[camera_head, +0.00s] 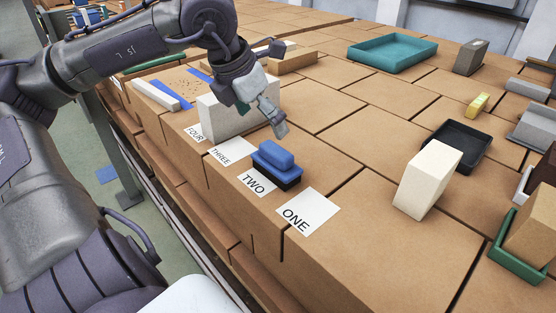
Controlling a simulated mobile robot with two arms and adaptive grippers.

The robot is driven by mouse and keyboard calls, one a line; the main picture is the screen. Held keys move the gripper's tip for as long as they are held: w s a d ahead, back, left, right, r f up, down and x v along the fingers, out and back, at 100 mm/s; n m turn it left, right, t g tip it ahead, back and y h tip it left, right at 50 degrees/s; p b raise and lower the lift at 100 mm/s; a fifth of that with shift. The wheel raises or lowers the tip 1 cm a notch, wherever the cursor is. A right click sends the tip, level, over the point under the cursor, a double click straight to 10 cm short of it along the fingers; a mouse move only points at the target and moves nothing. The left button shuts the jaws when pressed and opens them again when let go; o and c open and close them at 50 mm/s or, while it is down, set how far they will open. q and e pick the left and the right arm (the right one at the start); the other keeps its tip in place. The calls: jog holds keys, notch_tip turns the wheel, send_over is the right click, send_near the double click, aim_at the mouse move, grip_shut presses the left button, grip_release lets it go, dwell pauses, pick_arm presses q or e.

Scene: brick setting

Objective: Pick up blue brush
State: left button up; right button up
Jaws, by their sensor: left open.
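The blue brush (276,160) has a bright blue top and a dark base. It rests on the brown brick surface (345,150), just behind the paper marked TWO (257,183). My left gripper (275,122) hangs above and behind the brush, with its fingers pointing down. It is open and appears apart from the brush, with nothing seen between its fingers. My right gripper is not in view.
Papers ONE (308,211), THREE (228,153) and FOUR (195,133) lie along the front edge. A cream block (427,178), black tray (466,138) and teal tray (392,52) lie to the right.

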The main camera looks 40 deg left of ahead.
aim_at(275, 149)
pick_arm(q)
jog(key=x, duration=0.4)
jog(key=shift+w+f+p, duration=0.15)
jog(key=shift+f+p, duration=0.2)
jog(key=p+x, duration=0.2)
jog(key=x, duration=0.2)
jog(key=shift+a+f, duration=0.2)
jog(key=shift+f, duration=0.1)
jog(key=shift+w+f, duration=0.2)
jog(key=shift+f, duration=0.15)
jog(key=shift+d, duration=0.1)
jog(key=c, duration=1)
jog(key=shift+r, duration=0.15)
